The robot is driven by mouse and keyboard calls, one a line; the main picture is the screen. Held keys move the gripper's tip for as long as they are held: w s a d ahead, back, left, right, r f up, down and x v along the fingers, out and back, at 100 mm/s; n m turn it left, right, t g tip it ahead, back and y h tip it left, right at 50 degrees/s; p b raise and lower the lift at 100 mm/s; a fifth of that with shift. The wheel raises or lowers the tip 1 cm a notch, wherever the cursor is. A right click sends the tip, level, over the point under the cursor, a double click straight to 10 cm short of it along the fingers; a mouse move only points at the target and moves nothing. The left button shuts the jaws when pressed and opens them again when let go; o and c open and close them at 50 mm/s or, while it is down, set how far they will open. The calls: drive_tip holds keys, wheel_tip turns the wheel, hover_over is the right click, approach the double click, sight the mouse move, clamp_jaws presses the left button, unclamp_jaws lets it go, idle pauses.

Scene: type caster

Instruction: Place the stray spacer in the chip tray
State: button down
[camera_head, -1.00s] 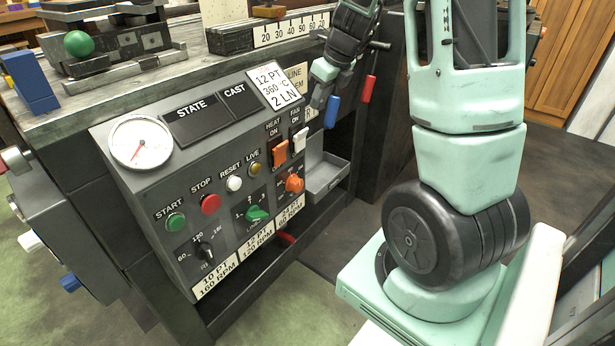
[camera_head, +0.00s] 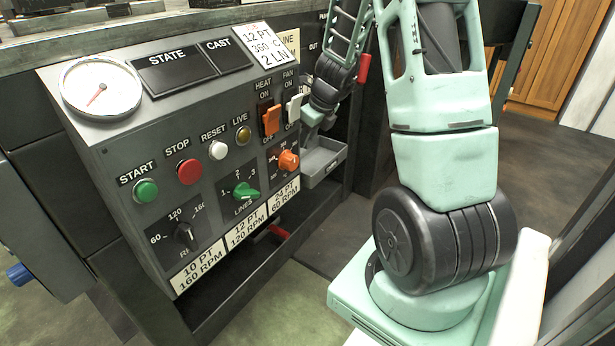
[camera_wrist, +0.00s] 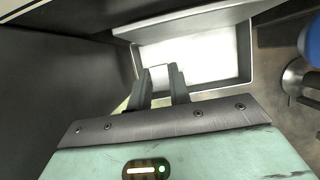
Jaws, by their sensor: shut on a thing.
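My gripper (camera_wrist: 159,84) is shut on a small pale spacer (camera_wrist: 159,73), held between the fingertips in the wrist view. The grey chip tray (camera_head: 335,160) is mounted low at the right end of the control panel in the head view. In the wrist view, the tray's rim (camera_wrist: 249,42) and its bright floor lie just beyond the fingertips. My gripper appears above the tray; I cannot tell whether the spacer touches it. In the head view my gripper (camera_head: 311,120) is beside the panel's right edge, and its fingers and the spacer are not clear.
The control panel (camera_head: 200,120), with switches and knobs, stands close left of my gripper. A red handle (camera_head: 363,69) hangs right of my wrist. In the wrist view, a metal knob (camera_wrist: 293,80) and a blue part (camera_wrist: 313,42) lie right of the tray.

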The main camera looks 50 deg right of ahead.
wheel_tip(320, 180, down, 9)
drive_tip(key=b, duration=0.4)
drive_tip(key=shift+r+b, duration=0.15)
drive_tip(key=shift+b, duration=0.2)
drive_tip(key=shift+f, duration=0.2)
drive_tip(key=c, duration=1.3)
unclamp_jaws()
drive_tip(key=shift+r, duration=0.1)
drive_tip(key=shift+r, duration=0.5)
drive_tip(key=p+v, duration=0.6)
drive_tip(key=v, duration=0.5)
drive_tip(key=shift+s+p, duration=0.15)
drive_tip(key=shift+p, duration=0.25)
drive_tip(key=shift+r, duration=0.1)
